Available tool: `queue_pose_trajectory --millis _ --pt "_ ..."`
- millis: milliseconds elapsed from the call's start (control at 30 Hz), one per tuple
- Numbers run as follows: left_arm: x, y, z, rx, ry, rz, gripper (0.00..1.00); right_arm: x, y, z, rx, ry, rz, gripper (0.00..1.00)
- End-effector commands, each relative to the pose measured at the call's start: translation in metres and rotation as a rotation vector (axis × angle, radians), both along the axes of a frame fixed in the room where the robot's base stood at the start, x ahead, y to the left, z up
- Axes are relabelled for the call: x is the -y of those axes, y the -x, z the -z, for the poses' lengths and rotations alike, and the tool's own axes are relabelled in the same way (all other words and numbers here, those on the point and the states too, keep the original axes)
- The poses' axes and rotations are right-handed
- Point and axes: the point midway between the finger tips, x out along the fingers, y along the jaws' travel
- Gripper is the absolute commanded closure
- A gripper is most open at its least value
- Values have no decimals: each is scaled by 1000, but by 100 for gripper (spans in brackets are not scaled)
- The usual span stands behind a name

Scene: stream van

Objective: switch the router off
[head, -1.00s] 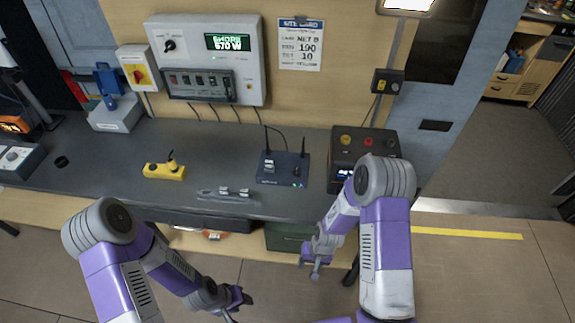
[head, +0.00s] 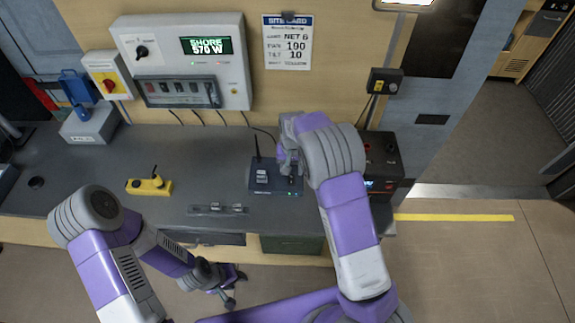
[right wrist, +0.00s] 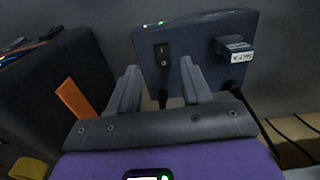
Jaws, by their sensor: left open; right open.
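The router (head: 262,186) is a dark blue box with antennas on the worktop, and green lights glow on its front edge. In the right wrist view the router (right wrist: 195,75) shows a small black rocker switch (right wrist: 162,54) and a labelled grey block (right wrist: 236,50). My right gripper (head: 290,168) is over the router's right part, open and empty. In the right wrist view its fingers (right wrist: 158,82) point at the router with the switch just beyond the gap; contact cannot be told. My left gripper (head: 235,285) is open and empty, low in front of the bench.
A black box (head: 383,160) stands close right of the router. A grey strip (head: 205,210) and a yellow device (head: 150,187) lie to the left. A power panel (head: 130,60) hangs on the wall behind. The worktop's left middle (head: 90,165) is clear.

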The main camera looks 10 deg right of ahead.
Motion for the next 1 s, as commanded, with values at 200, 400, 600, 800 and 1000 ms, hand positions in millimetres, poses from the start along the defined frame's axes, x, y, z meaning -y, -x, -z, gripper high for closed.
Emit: queue_pose_trajectory --millis 200,400,600,800,1000 --pt "0 1 1 -1 0 0 57 0 -2 17 -4 6 2 51" --pt "0 1 3 -2 0 1 57 0 -1 50 -3 5 2 51" --pt "0 0 4 -1 0 0 57 0 -2 68 0 4 2 51" --pt "0 0 4 -1 0 0 57 0 -2 70 1 3 2 51" --pt "0 0 4 -1 0 0 57 0 -2 70 1 3 2 65"
